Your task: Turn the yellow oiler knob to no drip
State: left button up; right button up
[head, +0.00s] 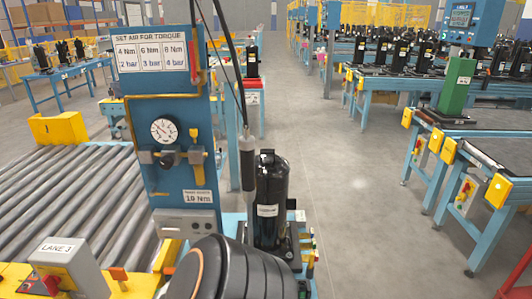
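A small yellow knob (194,132) shows on the blue panel (172,95), just right of the round pressure gauge (164,131). It tops a metal unit, likely the oiler (196,156). The knob is too small to tell its setting. A regulator with a dark knob (169,159) sits below the gauge. Neither of my grippers can be made out. A large dark rounded shape with an orange ring at the bottom edge looks like part of my arm.
A hanging tool (247,165) and a black compressor (270,200) stand right of the panel. A roller conveyor (60,190) lies left. A grey box marked LANE 3 (72,262) is at the lower left. Open floor (360,210) lies to the right, before blue benches.

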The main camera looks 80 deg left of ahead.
aim_at(194, 132)
jog(key=u, duration=3.25)
